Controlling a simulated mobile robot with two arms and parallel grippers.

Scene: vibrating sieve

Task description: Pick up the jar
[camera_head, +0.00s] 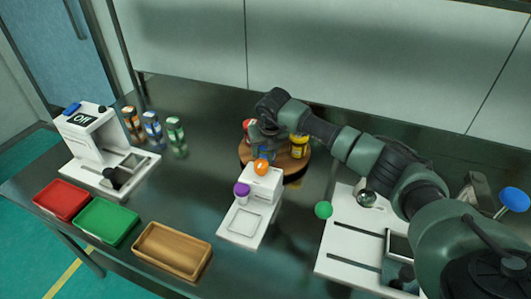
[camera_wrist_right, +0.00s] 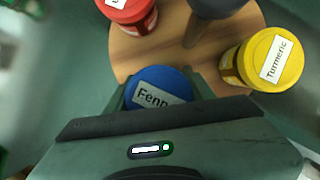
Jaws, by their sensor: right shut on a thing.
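A jar with a blue lid, its label partly hidden and starting "Fenn" (camera_wrist_right: 158,88), sits between the fingers of my right gripper (camera_wrist_right: 160,98). The gripper is shut on it. In the head view the right gripper (camera_head: 264,142) reaches down over a round wooden turntable (camera_head: 298,165), and only a little blue of the jar shows below it. A jar with a red lid (camera_wrist_right: 128,12) and a jar with a yellow lid marked "Turmeric" (camera_wrist_right: 268,60) stand on the turntable beside it. I cannot tell whether the held jar touches the turntable. My left gripper is out of view.
A white device with an orange knob (camera_head: 262,184) stands just in front of the turntable. A white machine marked "Off" (camera_head: 90,132), several small jars and red (camera_head: 60,199), green (camera_head: 106,220) and wooden (camera_head: 172,250) trays are at left. A white slotted unit (camera_head: 340,262) lies under my right arm.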

